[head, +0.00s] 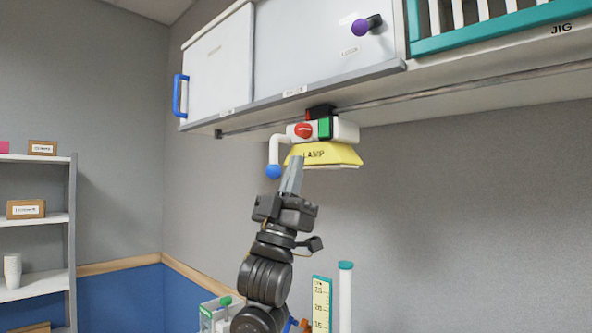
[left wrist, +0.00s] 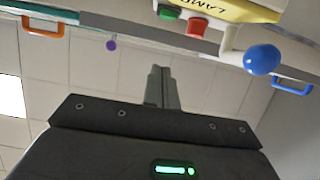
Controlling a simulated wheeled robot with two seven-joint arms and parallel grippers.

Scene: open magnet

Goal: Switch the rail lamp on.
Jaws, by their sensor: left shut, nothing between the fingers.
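The rail lamp (head: 325,154) hangs from the rail under the wall cabinet, with a yellow shade marked LAMP. Its white body carries a red button (head: 303,130), a green button (head: 325,127) and a white bent arm ending in a blue ball (head: 273,171). My left gripper (head: 294,162) is shut and empty, pointing up just below the lamp, its tips near the shade's left end. In the left wrist view the shut fingers (left wrist: 160,72) show below the green button (left wrist: 169,13) and red button (left wrist: 197,27); the blue ball (left wrist: 262,60) is to the right. My right gripper is not in view.
The rail (head: 440,90) runs along the cabinet's underside. The white cabinet (head: 300,55) has a blue handle (head: 180,95) and a purple knob (head: 361,27). A shelf unit (head: 40,218) stands at left. A ruler-like yellow and teal board (head: 322,303) and a white post (head: 345,295) stand at lower right.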

